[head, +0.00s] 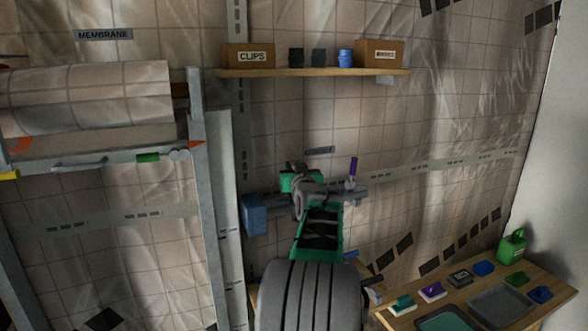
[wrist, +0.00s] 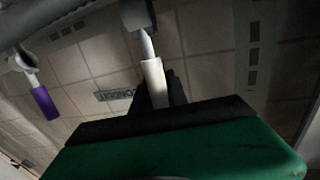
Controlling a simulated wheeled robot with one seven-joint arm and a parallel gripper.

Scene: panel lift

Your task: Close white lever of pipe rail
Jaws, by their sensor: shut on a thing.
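The white lever (wrist: 154,80) hangs from a grey fitting (wrist: 137,14) on the pipe rail, pointing down toward my gripper in the wrist view. My gripper (wrist: 161,92) has its dark fingers shut around the lever's lower end. In the head view my green gripper (head: 298,182) is at the pipe rail (head: 330,190), and it hides the white lever. The grey pipe of the rail also crosses the upper left of the wrist view (wrist: 50,18). A purple lever (head: 353,165) stands up from the rail to the right; it also shows in the wrist view (wrist: 44,103).
A blue block (head: 254,213) sits at the rail's left end. A wooden shelf (head: 310,73) with boxes is above. A metal rack (head: 205,200) with rolled membrane stands left. A bench (head: 545,312) with trays and small items is lower right.

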